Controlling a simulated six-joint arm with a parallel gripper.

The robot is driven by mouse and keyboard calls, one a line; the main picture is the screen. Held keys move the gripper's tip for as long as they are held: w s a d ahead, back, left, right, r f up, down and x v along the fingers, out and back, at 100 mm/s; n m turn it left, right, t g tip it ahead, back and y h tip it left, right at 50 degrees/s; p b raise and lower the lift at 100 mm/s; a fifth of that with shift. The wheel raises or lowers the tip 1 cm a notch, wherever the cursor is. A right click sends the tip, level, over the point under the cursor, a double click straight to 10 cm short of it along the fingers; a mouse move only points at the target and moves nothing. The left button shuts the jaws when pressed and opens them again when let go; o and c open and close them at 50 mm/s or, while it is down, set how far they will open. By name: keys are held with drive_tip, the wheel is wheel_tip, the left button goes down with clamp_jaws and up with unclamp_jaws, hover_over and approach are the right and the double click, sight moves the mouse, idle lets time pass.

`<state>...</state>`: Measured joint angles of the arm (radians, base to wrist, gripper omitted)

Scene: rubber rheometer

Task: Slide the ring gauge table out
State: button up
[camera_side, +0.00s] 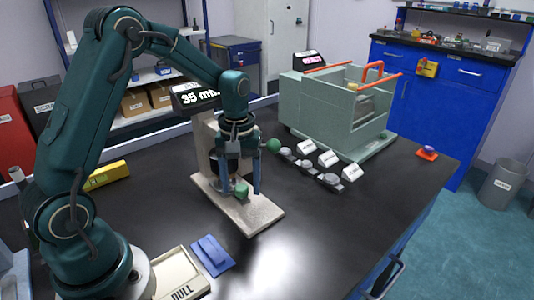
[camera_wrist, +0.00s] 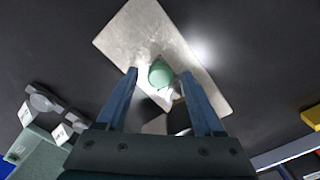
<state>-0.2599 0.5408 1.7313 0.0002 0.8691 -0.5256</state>
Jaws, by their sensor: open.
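A small green piece (camera_side: 241,190) stands on the plate; in the wrist view the green piece (camera_wrist: 160,74) looks round from above. My gripper (camera_side: 241,191) points down over the plate, its blue fingers apart on either side of the green piece. In the wrist view my gripper (camera_wrist: 160,72) is open; contact cannot be told.
A grey-green machine (camera_side: 335,110) with red handles stands behind right. Several grey parts with white labels (camera_side: 328,158) and a dark green ball (camera_side: 273,146) sit beside the stand. A blue pad (camera_side: 212,254) and a "DULL" tray (camera_side: 181,277) lie in front. The table's right front is clear.

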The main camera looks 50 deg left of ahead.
clamp_jaws()
idle(1.4)
